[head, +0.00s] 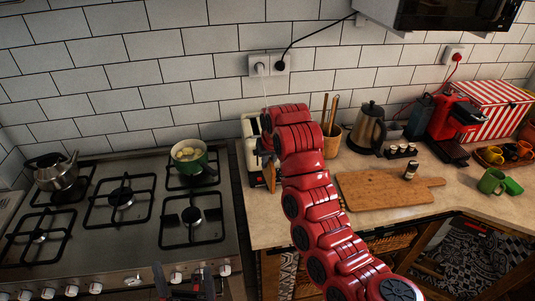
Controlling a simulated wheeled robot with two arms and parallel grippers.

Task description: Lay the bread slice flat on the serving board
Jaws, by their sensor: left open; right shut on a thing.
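The serving board (362,194) is a wooden board with a handle, lying flat on the counter right of my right arm. My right gripper (266,157) is at the cream toaster (250,126), left of the board, and is shut on a thin brown thing (269,176) that looks like the bread slice. The slice is upright and mostly hidden by the gripper and arm; I cannot tell whether it touches the toaster. My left gripper (184,288) is open and empty at the bottom edge, in front of the stove.
The stove (140,245) with a green pot (189,156) and a kettle (58,172) is at the left. A utensil holder (332,140), a steel kettle (367,130) and a red coffee machine (452,125) stand behind the board. A green mug (491,182) is at the right.

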